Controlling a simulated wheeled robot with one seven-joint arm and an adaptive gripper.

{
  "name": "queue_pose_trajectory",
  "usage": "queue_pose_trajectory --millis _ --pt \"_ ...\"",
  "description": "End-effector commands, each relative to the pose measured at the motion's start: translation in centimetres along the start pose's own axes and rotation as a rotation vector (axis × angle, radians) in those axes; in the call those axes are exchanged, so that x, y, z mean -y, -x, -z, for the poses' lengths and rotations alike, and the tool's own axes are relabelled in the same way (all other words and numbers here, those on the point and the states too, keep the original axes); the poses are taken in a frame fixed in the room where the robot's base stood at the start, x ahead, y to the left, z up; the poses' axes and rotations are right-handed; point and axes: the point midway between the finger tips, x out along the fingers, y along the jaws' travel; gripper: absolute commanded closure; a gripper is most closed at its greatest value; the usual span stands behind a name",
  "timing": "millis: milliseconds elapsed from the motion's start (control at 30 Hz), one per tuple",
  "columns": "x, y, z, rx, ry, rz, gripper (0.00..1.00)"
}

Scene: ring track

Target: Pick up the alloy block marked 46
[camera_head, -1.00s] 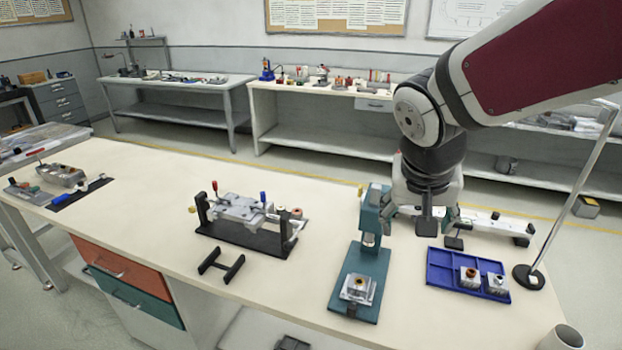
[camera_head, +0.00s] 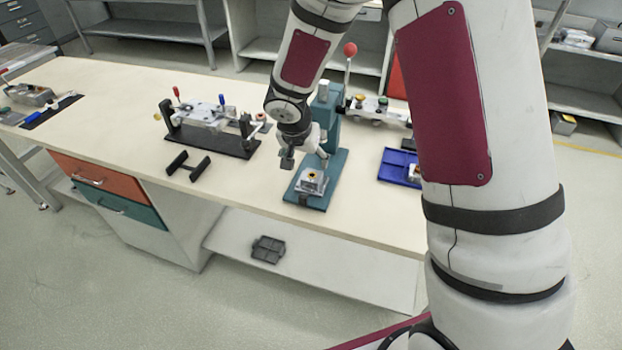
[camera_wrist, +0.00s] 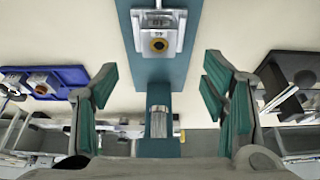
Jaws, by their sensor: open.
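A silvery metal block (camera_head: 312,183) with a dark-centred yellow ring on top sits on the base of the teal press (camera_head: 330,165). It also shows at the top middle of the wrist view (camera_wrist: 158,38). Two similar blocks sit in the blue tray; the wrist view shows one of them clearly (camera_wrist: 38,83), and the head view shows one partly behind my arm (camera_head: 415,173). No number is legible on any block. My gripper (camera_head: 304,156) is open and empty above and behind the press block. Its teal-padded fingers stand wide apart in the wrist view (camera_wrist: 160,90).
The blue tray (camera_head: 392,170) lies right of the press. The press column stands close to my gripper. A black-based fixture (camera_head: 215,138) and a small black stand (camera_head: 187,164) are to the left. The bench front between the stand and press is clear.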

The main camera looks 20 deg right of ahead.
Motion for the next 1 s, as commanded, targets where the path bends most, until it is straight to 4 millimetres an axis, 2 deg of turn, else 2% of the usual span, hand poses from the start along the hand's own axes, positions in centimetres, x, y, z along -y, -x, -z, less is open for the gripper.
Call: queue_pose_trajectory --millis 33,200,467,800,1000 --pt "0.0 -1.1 -0.1 0.003 0.002 -0.003 0.33" --pt "0.0 -3.7 0.0 0.001 0.002 -0.001 0.33" --pt "-0.1 -5.3 0.1 0.001 0.002 -0.002 0.33" --pt "-0.1 -9.4 0.5 0.001 0.001 -0.001 0.33" --pt "-0.1 -9.9 0.6 0.000 0.000 0.000 0.33"
